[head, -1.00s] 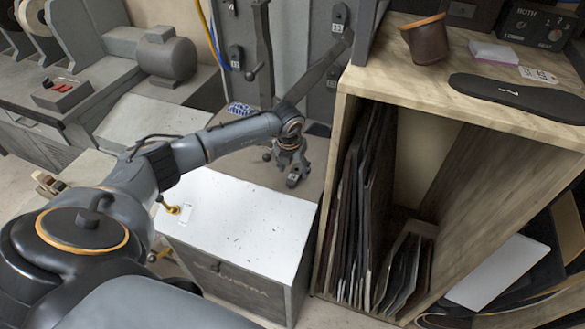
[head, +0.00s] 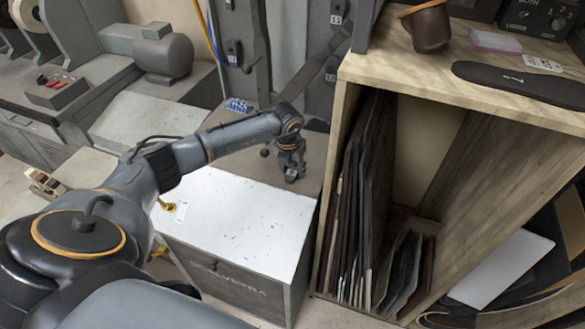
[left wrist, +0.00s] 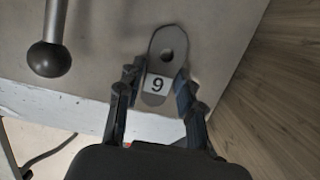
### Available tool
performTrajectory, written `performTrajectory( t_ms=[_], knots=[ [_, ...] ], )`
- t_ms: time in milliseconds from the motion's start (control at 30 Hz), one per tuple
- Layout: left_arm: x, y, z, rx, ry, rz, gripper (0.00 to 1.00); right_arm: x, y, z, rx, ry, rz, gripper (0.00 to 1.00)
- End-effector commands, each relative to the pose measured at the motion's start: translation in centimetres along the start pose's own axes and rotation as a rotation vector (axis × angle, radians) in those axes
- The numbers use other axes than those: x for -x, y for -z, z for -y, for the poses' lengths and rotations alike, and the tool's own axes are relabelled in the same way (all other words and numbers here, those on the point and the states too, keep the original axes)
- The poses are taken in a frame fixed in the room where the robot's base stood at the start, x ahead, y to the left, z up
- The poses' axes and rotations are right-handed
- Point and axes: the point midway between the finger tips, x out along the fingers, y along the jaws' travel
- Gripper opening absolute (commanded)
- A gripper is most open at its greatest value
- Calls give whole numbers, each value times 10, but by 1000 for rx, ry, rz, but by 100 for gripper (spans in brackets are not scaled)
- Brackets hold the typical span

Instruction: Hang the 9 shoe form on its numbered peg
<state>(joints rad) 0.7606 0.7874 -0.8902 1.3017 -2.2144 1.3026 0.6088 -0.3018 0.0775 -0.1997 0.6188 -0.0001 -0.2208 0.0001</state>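The shoe form is grey with a round hole and a white label reading 9 (left wrist: 167,45). In the left wrist view it lies between the fingers of my left gripper (left wrist: 160,78), over a grey surface. The fingers are close to its sides; whether they press on it cannot be told. In the head view my left gripper (head: 290,172) points down over the bench behind the white-topped cabinet; the form is too small there to make out surely. Dark hook-like pegs with small number tags (head: 233,50) sit on the grey upright panel; their numbers are not clearly legible. My right gripper is not in view.
A ball-ended lever (left wrist: 50,58) stands left of the form. The wooden shelf unit (head: 400,78) with upright dark sheets rises right of my left gripper. A white-topped cabinet (head: 235,220) stands in front. A brown cup (head: 428,27) and black insole (head: 520,88) lie on the shelf top.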

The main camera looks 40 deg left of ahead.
Motion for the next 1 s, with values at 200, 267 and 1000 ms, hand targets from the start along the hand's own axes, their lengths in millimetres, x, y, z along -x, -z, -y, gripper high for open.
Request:
performTrajectory(
  t_ms=[200, 267, 1000],
  knots=[
    [0, 0, 0, 0, 0, -1, 0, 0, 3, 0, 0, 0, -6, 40],
    [0, 0, 0, 0, 0, -1, 0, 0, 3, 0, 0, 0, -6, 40],
    [23, -5, 0, 0, 1, 3, 0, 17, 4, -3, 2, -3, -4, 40]
  ],
)
